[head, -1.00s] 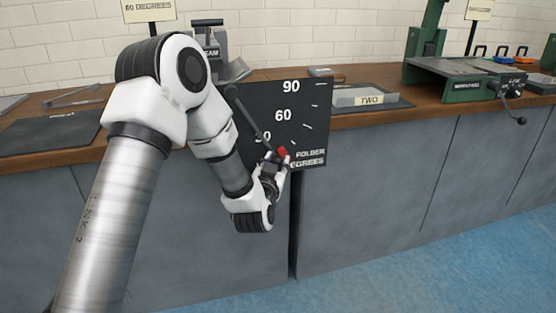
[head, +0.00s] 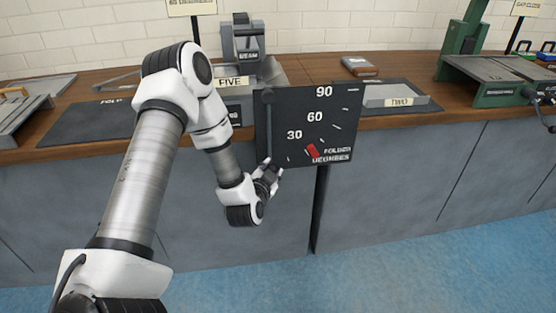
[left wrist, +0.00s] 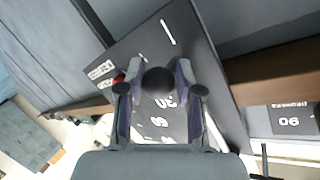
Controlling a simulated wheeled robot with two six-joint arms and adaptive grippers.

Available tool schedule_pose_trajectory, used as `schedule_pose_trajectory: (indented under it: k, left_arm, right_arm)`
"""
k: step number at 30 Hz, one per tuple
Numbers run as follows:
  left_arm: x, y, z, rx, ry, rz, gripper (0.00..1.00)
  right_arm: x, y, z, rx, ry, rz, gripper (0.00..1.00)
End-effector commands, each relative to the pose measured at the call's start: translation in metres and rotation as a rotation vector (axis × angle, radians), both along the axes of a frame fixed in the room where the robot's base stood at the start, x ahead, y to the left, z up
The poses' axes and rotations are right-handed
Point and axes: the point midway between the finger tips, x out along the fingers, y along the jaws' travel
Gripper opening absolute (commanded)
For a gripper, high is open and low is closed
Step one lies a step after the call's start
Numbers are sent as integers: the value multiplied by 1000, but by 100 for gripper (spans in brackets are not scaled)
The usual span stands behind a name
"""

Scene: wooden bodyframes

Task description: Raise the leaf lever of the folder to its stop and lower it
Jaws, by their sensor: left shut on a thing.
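The folder's dial board (head: 345,105) is black, with white 30, 60 and 90 marks, and stands at the bench front. The grey leaf lever (head: 268,125) hangs nearly straight down from its pivot at the board's upper left. My left gripper (head: 268,168) is at the lever's lower end, by the board's bottom left corner. In the left wrist view, a round black knob (left wrist: 158,80) sits between the fingers, which are shut on it. A red marker (head: 313,151) on the board is right of the gripper, apart from it. My right gripper is out of view.
A grey block on the FIVE plate (head: 230,83) stands behind the board. A TWO tray (head: 395,98) lies to its right. A green machine (head: 490,70) stands at far right. The space in front of the bench is clear.

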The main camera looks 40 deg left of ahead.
Motion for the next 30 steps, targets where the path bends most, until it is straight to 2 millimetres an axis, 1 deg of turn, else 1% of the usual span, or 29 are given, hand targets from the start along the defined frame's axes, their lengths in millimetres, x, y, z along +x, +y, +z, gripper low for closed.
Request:
schedule_pose_trajectory:
  k: [11, 12, 13, 14, 23, 26, 30]
  left_arm:
    - [-2, 1, -2, 4, 8, 1, 0]
    - [-2, 1, -2, 4, 8, 1, 42]
    - [-2, 1, -2, 4, 8, 1, 52]
    - [-1, 1, -2, 4, 8, 1, 58]
    - [-2, 0, -1, 3, 6, 0, 58]
    - [-10, -3, 1, 3, 7, 1, 58]
    - [-35, -14, 7, 1, 8, 1, 58]
  right_arm:
    - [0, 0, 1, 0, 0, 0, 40]
    - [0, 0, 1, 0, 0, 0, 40]
    - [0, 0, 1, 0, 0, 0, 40]
    - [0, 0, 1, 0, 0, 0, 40]
    - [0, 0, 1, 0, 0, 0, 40]
    - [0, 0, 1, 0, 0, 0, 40]
    - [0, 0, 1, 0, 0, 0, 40]
